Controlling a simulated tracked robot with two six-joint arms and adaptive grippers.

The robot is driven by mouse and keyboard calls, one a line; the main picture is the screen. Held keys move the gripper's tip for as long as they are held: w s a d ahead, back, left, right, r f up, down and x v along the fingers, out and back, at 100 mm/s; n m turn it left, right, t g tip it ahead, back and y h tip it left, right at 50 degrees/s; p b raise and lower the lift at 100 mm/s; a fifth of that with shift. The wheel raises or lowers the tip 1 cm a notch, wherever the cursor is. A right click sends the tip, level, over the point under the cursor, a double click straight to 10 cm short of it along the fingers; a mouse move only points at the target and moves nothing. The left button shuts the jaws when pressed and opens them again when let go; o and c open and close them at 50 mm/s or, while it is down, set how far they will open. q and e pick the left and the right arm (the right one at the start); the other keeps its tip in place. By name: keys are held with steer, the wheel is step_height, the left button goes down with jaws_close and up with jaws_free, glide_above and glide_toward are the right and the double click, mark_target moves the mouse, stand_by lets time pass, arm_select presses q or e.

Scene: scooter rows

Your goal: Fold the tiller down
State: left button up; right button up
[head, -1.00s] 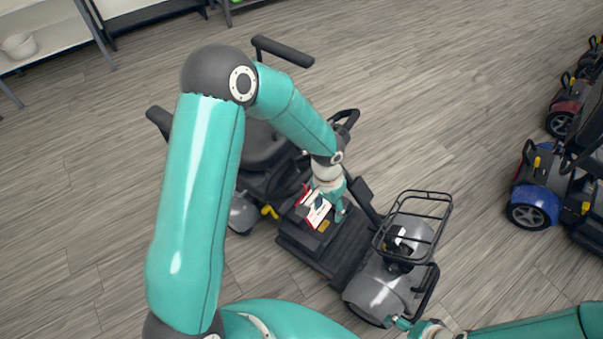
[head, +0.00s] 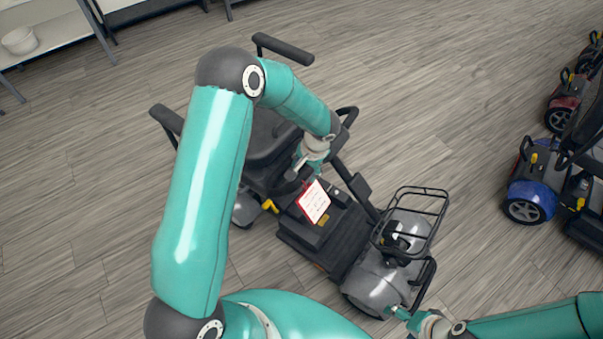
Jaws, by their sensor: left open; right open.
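The grey mobility scooter (head: 375,283) stands in the middle, its front with a wire basket towards the lower right. Its dark tiller (head: 357,187) rises from behind the basket and leans back towards the seat; a loop handle (head: 350,114) shows at its top, partly behind my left arm. My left gripper (head: 298,170) is open beside the upper tiller, between it and the seat; whether it touches is unclear. A red-edged white card (head: 313,201) shows just below that gripper. My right gripper (head: 399,312) is open beside the scooter's front end, close to the front guard.
A yellow lever (head: 270,206) shows beside the seat base. A blue scooter (head: 533,192) and a red one (head: 566,108) stand at the right. A shelf (head: 50,38) is at the upper left. Floor between is clear.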

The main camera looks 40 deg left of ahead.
mark_target(303, 176)
arm_select(q)
steer(key=shift+p+x, duration=0.3)
steer(key=shift+x, duration=2.45)
jaws_close()
steer(key=shift+d, duration=0.1)
